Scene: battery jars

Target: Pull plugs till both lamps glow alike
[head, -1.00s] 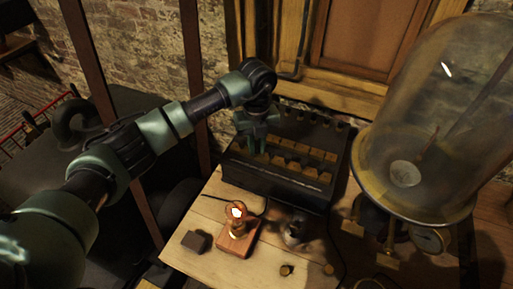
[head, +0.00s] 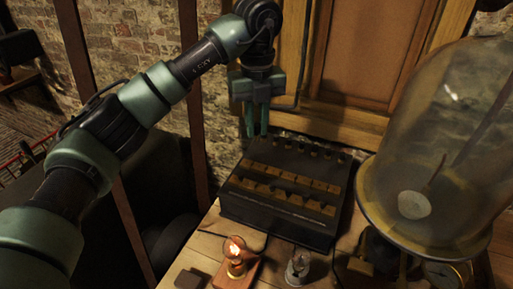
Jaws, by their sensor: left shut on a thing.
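A black resistance box (head: 280,209) with two rows of brass blocks (head: 290,187) stands on the wooden table. Several dark knobs line its back edge. My left gripper (head: 257,134) points down above the box's back left corner, its fingers close together on a plug that I can hardly make out between them. The left lamp (head: 235,252) glows orange on its wooden base. The right lamp (head: 297,266) looks grey, with no clear glow. My right gripper is out of view.
A large glass bell jar (head: 430,130) on a brass-rimmed stand rises close to the box's right side. A brick wall and wooden panelling stand behind the box. A dark block (head: 190,279) lies at the table's front left.

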